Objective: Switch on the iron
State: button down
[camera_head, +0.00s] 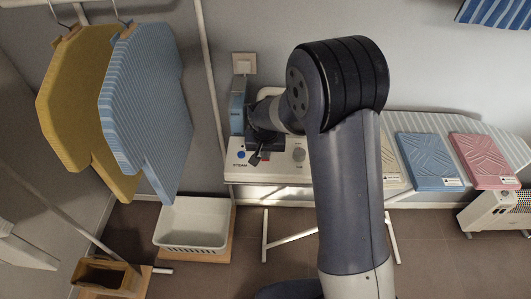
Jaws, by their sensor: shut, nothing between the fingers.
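A blue upright thing that looks like the iron (237,112) stands at the left end of the ironing board, partly hidden behind my wrist. In front of it is a white panel (274,170) with a blue round button (241,155) at its left, lettering that seems to read STEAM, and a grey round knob (299,155) at its right. My gripper (257,158) is shut and empty, pointing down over the panel between the button and the knob, nearer the button. I cannot tell whether its tips touch the panel. My arm hides the middle of the board.
Folded cream (390,165), blue (427,160) and pink (483,160) cloths lie on the striped ironing board (509,149). Yellow (75,100) and blue striped (147,105) garments hang at left. A white basket (194,225) stands below them. A wall socket (243,63) is behind the iron.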

jog(key=shift+w+r, duration=0.25)
jog(key=shift+w, duration=0.3)
jog(key=shift+r, duration=0.3)
jog(key=p+v, duration=0.1)
jog(key=v, duration=0.2)
jog(key=p+v, duration=0.1)
jog(key=shift+w+r+p, duration=0.2)
jog(key=shift+w+p, duration=0.05)
jog(key=shift+p, duration=0.05)
jog(key=s+r+b, duration=0.2)
jog(key=s+r, duration=0.2)
jog(key=r, duration=0.4)
jog(key=shift+s+b, duration=0.3)
jog(key=shift+b, duration=0.1)
jog(key=shift+f, duration=0.1)
